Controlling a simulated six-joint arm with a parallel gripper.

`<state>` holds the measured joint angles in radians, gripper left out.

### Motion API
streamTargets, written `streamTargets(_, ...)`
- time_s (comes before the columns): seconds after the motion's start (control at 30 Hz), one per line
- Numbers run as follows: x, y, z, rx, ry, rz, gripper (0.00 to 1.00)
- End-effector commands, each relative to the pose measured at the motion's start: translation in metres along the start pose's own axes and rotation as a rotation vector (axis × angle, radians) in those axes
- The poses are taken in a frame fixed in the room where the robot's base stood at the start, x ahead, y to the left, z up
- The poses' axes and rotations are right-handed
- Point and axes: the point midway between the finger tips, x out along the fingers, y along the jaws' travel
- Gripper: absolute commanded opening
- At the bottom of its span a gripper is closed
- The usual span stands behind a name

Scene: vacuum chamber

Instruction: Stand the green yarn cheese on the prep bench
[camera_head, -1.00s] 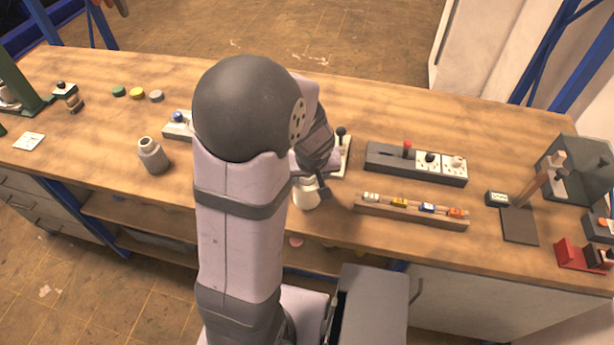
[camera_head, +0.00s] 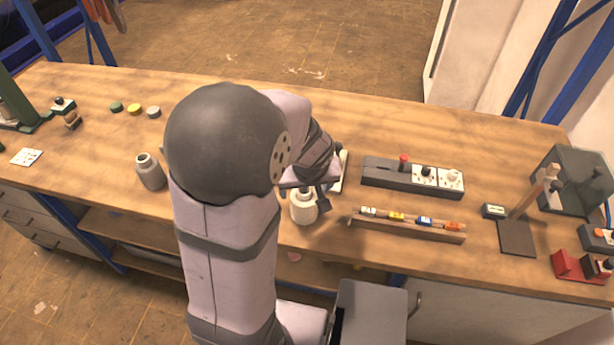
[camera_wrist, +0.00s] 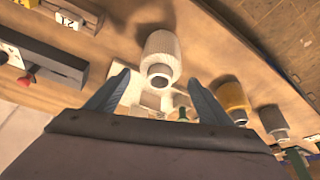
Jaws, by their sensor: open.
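No yarn cheese that I can surely call green shows. A cream, ribbed cylinder with a narrow core (camera_head: 303,210) stands near the front edge of the bench (camera_head: 370,115). It also shows in the wrist view (camera_wrist: 163,48), just beyond and between the fingertips. My gripper (camera_head: 305,190) is at its top in the head view, partly hidden by my arm. In the wrist view my gripper (camera_wrist: 158,88) is open, with nothing held between its fingers. The wrist view also shows a yellow cylinder (camera_wrist: 232,97) and a grey one (camera_wrist: 272,120); my arm hides part of the bench.
A grey cylinder (camera_head: 150,173) stands to the left. A wooden rack with labelled pieces (camera_head: 410,228) and a dark switch block (camera_head: 395,180) stand close on the right.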

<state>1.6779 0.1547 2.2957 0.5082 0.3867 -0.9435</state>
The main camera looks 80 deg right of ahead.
Motion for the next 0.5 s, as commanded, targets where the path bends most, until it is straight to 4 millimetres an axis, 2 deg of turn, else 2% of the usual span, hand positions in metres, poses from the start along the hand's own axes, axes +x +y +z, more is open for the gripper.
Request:
streamTargets(0.2, -0.038, 0.001, -0.001, 0.001, 0.005, 0.002, 0.74)
streamTargets(0.5, -0.075, 0.000, -0.001, 0.001, 0.003, 0.001, 0.74)
